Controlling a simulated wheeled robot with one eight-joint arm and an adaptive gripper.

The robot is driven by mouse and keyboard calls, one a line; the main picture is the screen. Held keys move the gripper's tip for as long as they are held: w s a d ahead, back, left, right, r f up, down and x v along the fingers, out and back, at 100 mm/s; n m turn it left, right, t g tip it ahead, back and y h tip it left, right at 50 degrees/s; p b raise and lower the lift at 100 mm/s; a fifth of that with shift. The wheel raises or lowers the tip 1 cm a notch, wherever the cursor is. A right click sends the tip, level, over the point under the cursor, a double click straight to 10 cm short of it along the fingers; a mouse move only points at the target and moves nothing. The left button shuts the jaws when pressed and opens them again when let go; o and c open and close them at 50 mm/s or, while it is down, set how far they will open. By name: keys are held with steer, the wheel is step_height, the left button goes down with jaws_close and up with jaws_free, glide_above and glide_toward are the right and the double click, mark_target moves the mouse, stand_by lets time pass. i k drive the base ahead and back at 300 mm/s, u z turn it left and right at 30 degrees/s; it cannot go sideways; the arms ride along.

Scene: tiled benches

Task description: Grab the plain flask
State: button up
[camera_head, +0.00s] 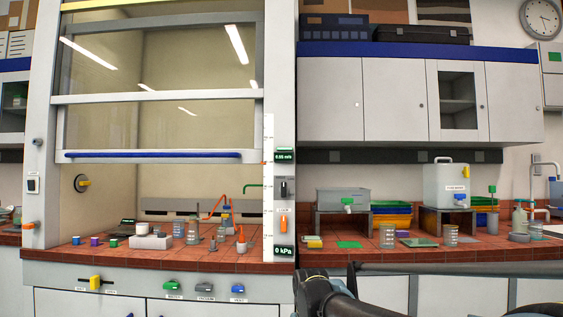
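No vessel can be told for certain as the plain flask at this size. Clear glassware stands on the red tiled bench: a beaker-like vessel (387,237) and another beaker-like vessel (451,235) on the right bench, and a pale bottle-shaped vessel (519,216) near the far right end. Part of my dark arm shows at the lower right, in front of the bench. My gripper's fingers cannot be seen.
The fume hood's blue-edged sash (153,155) is raised above its bench. A grey basin (343,197) and a white tank (447,185) with a tap stand on raised supports. A sink tap (545,185) is at far right.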

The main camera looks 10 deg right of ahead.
mark_target(16, 216)
steer(key=u, duration=0.45)
steer(key=k, duration=1.05)
steer(key=u, duration=1.45)
steer(key=i, duration=1.3)
steer(key=u, duration=0.6)
steer(key=i, duration=3.25)
steer(key=z, duration=0.25)
